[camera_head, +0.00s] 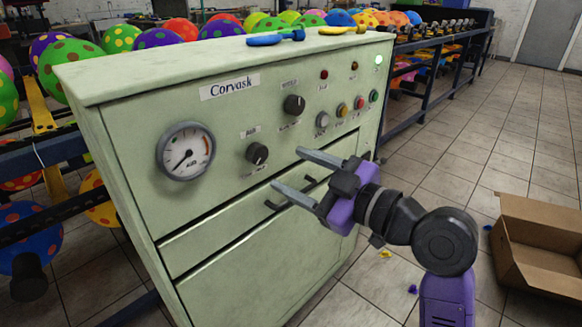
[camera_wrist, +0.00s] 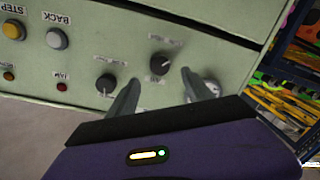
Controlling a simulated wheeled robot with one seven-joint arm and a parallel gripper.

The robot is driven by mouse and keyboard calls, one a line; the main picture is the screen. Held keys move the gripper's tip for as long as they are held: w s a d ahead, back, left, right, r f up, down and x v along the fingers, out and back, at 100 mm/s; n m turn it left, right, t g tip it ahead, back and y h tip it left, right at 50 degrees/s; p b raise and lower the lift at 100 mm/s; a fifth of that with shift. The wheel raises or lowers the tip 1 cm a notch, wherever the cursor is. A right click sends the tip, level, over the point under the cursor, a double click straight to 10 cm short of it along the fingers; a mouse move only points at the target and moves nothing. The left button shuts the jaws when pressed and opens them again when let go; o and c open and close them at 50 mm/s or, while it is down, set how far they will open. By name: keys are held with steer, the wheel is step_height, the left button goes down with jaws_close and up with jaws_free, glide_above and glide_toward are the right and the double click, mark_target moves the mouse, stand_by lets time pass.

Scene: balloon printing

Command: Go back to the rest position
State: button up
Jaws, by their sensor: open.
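My gripper (camera_head: 288,172) is open and empty in front of the pale green Corvask cabinet (camera_head: 280,240). Its two grey fingers point at the panel, left of and below the row of coloured buttons. In the head view a lower knob (camera_head: 257,153) and an upper knob (camera_head: 294,105) are left of and above the fingers. Whether the fingertips touch the panel cannot be told.
A gauge (camera_head: 185,150) is on the cabinet's left. Drawer handles (camera_head: 276,206) are close to the lower finger. Blue (camera_head: 275,37) and yellow (camera_head: 342,30) items lie on top. An open cardboard box (camera_head: 540,240) stands on the right floor.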

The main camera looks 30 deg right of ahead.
stand_by(0.4)
steer(key=d+r+m+t+h, duration=0.2)
steer(key=d+r+m+t, duration=0.1)
steer(key=r, duration=0.1)
steer(key=s+d+f+m+h, duration=0.4)
steer(key=s+f+m+h, duration=0.2)
steer(key=f+m+h, duration=0.15)
steer(key=s+a+f+g+y, duration=0.1)
steer(key=s+a+f+g, duration=0.15)
steer(key=s+f, duration=0.55)
steer(key=s+a+f+g+y, duration=0.1)
steer(key=s+a+f, duration=0.3)
steer(key=s, duration=0.9)
steer(key=s+a+f+g+y, duration=0.1)
steer(key=s+a+f, duration=0.2)
steer(key=s+f, duration=0.55)
step_height(320, 180, up, 26)
steer(key=s+p, duration=0.1)
steer(key=p, duration=2.3)
steer(key=shift+a+n, duration=0.15)
steer(key=shift+n, duration=0.2)
